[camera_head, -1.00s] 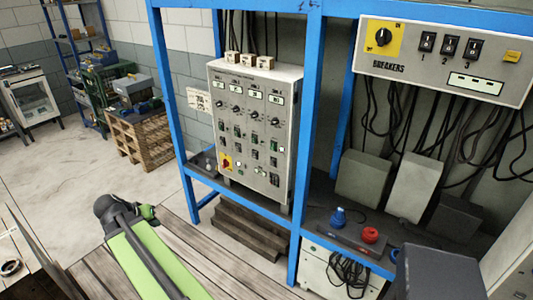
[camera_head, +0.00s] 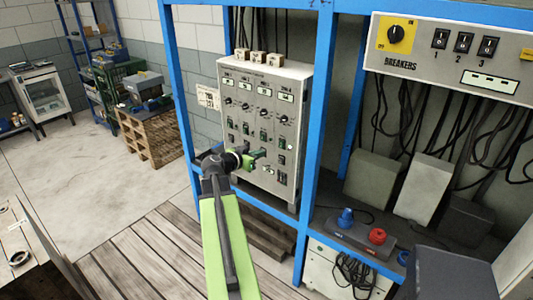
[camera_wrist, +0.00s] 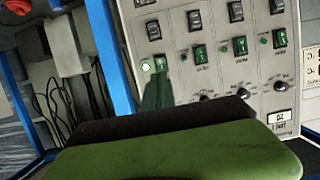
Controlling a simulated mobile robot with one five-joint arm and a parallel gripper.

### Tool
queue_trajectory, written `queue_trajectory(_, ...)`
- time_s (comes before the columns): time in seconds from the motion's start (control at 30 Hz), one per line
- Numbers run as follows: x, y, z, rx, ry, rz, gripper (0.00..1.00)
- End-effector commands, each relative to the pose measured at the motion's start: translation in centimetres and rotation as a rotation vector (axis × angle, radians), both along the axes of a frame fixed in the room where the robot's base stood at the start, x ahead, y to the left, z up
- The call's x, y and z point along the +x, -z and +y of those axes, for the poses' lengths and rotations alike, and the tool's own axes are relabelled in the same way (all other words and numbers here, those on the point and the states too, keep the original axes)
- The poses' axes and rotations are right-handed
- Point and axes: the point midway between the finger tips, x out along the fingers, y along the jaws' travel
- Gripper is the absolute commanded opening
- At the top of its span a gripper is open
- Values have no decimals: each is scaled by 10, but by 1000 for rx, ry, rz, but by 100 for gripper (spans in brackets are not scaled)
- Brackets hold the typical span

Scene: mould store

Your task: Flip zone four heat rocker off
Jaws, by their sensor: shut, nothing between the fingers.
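The grey zone control panel (camera_head: 272,95) stands in the blue frame, with several columns of knobs and rockers. The zone four heat rocker (camera_head: 282,147) is green, in the rightmost column. In the wrist view, where the panel shows upside down, the rocker (camera_wrist: 160,63) is at the left end of the green row, beside a lit indicator (camera_wrist: 146,68). My gripper (camera_head: 262,154) is shut and empty in front of the panel, left of that rocker in the head view. In the wrist view its fingertips (camera_wrist: 158,88) point at the rocker; I cannot tell whether they touch.
Other green rockers (camera_wrist: 200,54) and black rockers (camera_wrist: 195,20) sit close by. A blue upright (camera_head: 318,120) stands just right of the panel. A breaker box (camera_head: 450,58) hangs at the right.

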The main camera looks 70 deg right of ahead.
Motion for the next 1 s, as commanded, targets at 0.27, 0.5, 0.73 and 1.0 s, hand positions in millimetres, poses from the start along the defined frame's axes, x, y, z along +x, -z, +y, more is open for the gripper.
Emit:
queue_trajectory(0.27,-13,23,-57,0,2,1,0)
queue_trajectory(0.5,-24,36,-99,0,-1,0,0)
queue_trajectory(0.73,-29,40,-115,0,-2,0,0)
queue_trajectory(1.0,-29,39,-116,0,-3,0,0)
